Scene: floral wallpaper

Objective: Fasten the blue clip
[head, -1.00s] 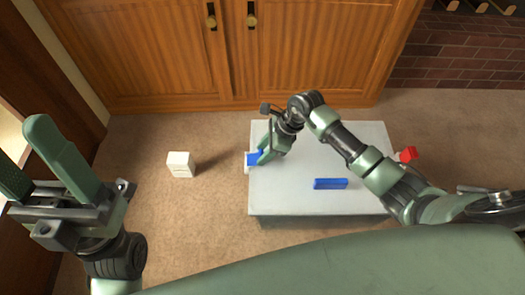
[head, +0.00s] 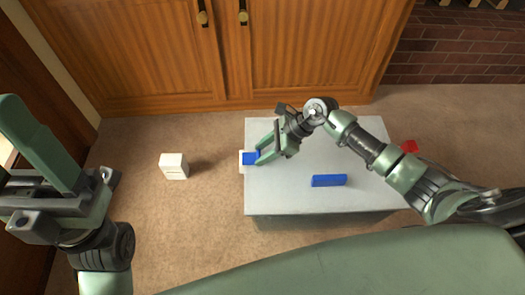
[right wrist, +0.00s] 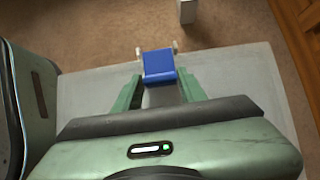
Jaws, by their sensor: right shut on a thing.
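The blue clip (head: 251,158) is at the left edge of a grey box (head: 290,200), against a small white piece (head: 242,161). It also shows in the right wrist view (right wrist: 159,68), with a white knob at each side. My right gripper (head: 262,155) is shut on the blue clip, its green fingers at either side of it. I cannot tell whether the clip is fully down. My left gripper (head: 20,130) is at the far left, away from the box, partly cut off by the frame; its fingers look apart and empty.
A blue bar (head: 329,180) lies on the box top. A red part (head: 408,147) is at the box's right side. A small white block (head: 174,166) is on the carpet left of the box. Wooden cabinet doors (head: 310,50) stand behind. Carpet between block and box is clear.

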